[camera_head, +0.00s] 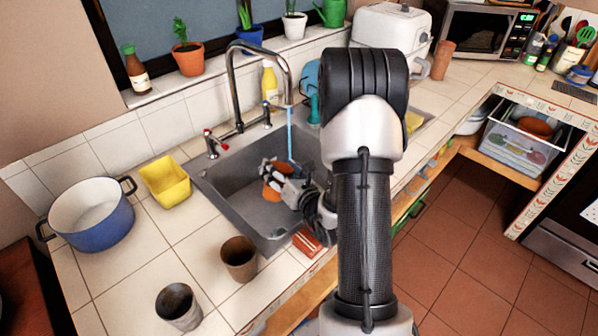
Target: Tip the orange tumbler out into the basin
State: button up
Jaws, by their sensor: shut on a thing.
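The orange tumbler (271,193) is inside the grey sink basin (227,185), partly covered by the fingers of my gripper (272,177). My gripper reaches in from the right and is shut on the tumbler. Its fingers hide much of the tumbler, so I cannot tell how far it is tilted, what is in it, or whether it touches the basin floor. The curved metal tap (233,75) arches over the basin. A thin blue stream or strip (290,132) hangs below its spout, behind my gripper.
A blue pot (92,232) and a yellow container (165,182) stand left of the basin. Brown cups (239,262) and (179,308) stand in front of it. A red item (307,243) lies by the front rim. A yellow bottle (269,84) stands behind the tap.

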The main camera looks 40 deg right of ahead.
aim_at(288, 166)
jog(key=shift+w+d+f+m+g, duration=0.15)
jog(key=shift+d+f+m, duration=0.1)
jog(key=shift+d+m, duration=0.25)
jog(key=shift+w+d+f+m+g, duration=0.1)
jog(key=shift+d+f+m+g, duration=0.15)
jog(key=shift+d, duration=0.3)
jog(key=shift+d+f+m+y, duration=0.3)
jog(key=shift+f+m+y, duration=0.15)
jog(key=shift+m+y, duration=0.25)
jog(key=shift+d+r+m+g, duration=0.1)
jog(key=shift+r+m+g, duration=0.2)
jog(key=shift+m, duration=0.25)
jog(key=shift+d+r+m+y, duration=0.1)
jog(key=shift+m+y, duration=0.2)
jog(key=shift+y, duration=0.1)
jog(key=shift+d+r+m+p, duration=0.1)
jog(key=shift+r+m+p, duration=0.1)
jog(key=shift+m+p, duration=0.4)
jog(key=shift+w+d+r+m+g+y+p, duration=0.1)
jog(key=shift+d+m+g+y+p, duration=0.15)
jog(key=shift+y+p, duration=0.7)
jog(key=shift+d+r+m+p, duration=0.1)
jog(key=shift+d+m+p, duration=0.25)
jog(key=shift+p, duration=1)
jog(key=shift+w+d+p, duration=0.1)
jog(key=shift+d+p, duration=0.15)
jog(key=shift+p, duration=0.15)
